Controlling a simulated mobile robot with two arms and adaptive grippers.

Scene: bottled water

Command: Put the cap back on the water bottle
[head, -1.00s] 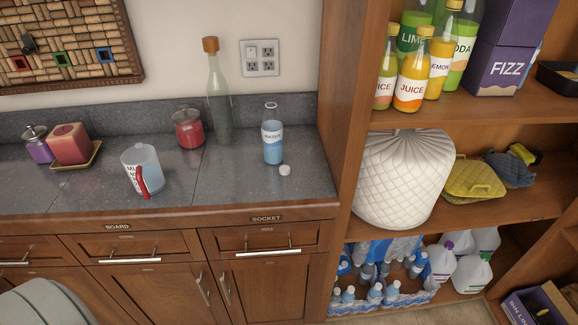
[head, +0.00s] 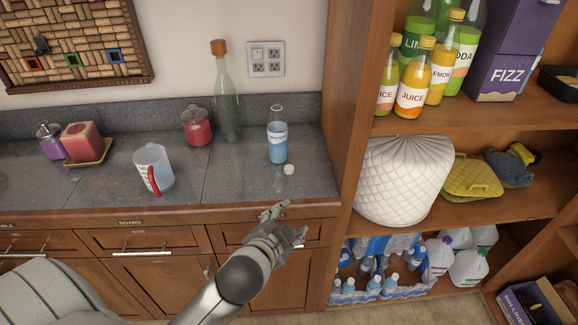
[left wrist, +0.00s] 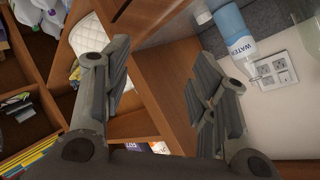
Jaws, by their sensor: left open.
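The water bottle (head: 277,143) stands upright and uncapped on the grey counter, near the shelf unit. Its white cap (head: 289,169) lies on the counter just in front of it, to the right. My left gripper (head: 287,222) is open and empty, in front of the counter's edge and below the cap in the picture. In the left wrist view the open fingers (left wrist: 160,80) have nothing between them, and the bottle (left wrist: 232,35) shows at the upper right, beyond one finger. My right gripper is not in view.
A measuring jug (head: 153,168) with a red handle, a red jar (head: 197,126) and a tall corked bottle (head: 225,95) stand left of the water bottle. The shelf unit's side panel (head: 342,110) rises close on its right. The counter's front strip is clear.

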